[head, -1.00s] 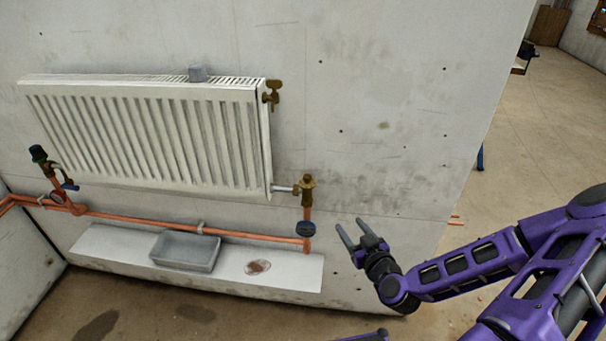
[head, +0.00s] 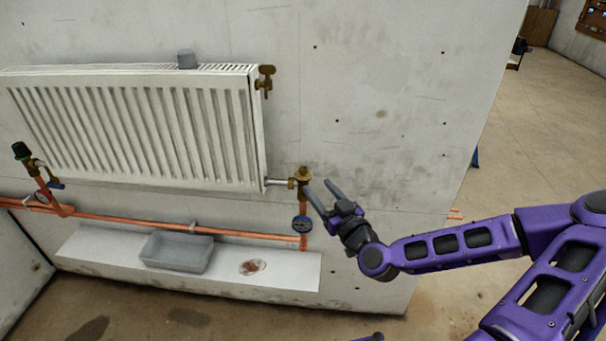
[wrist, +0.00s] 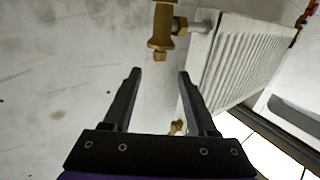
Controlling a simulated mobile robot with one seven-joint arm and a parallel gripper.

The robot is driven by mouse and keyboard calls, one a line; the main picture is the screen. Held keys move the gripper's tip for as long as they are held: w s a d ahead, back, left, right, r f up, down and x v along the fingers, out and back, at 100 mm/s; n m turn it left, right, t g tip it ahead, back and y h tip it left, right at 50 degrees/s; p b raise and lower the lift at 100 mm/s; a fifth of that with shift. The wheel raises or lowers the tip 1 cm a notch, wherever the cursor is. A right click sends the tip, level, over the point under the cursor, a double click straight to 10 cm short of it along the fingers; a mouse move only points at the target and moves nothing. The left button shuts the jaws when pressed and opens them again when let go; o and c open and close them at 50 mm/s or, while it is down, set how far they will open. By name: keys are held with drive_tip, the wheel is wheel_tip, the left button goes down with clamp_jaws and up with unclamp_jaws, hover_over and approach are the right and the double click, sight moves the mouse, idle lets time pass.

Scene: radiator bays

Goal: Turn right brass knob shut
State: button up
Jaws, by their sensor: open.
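The right brass knob (head: 303,171) tops the brass valve at the radiator's lower right corner. In the wrist view the picture is turned over, and the brass knob (wrist: 160,44) points down from the top edge. My gripper (head: 319,186) is open and empty, just right of the valve in the head view. In the wrist view, the brass end lies just beyond my gripper's fingertips (wrist: 160,72), roughly centred between them. I see no contact. The valve's upper part is cut off by the wrist view's top edge.
The white radiator (head: 140,130) hangs left of the valve, with a brass key-like fitting (head: 265,80) at its upper right. A grey tray (head: 177,252) sits on the white ledge (head: 290,270). Wall to the right is clear.

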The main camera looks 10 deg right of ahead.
sight(305, 171)
drive_tip(key=x, duration=0.9)
drive_tip(key=shift+w, duration=0.35)
drive_tip(key=shift+c, duration=0.2)
clamp_jaws()
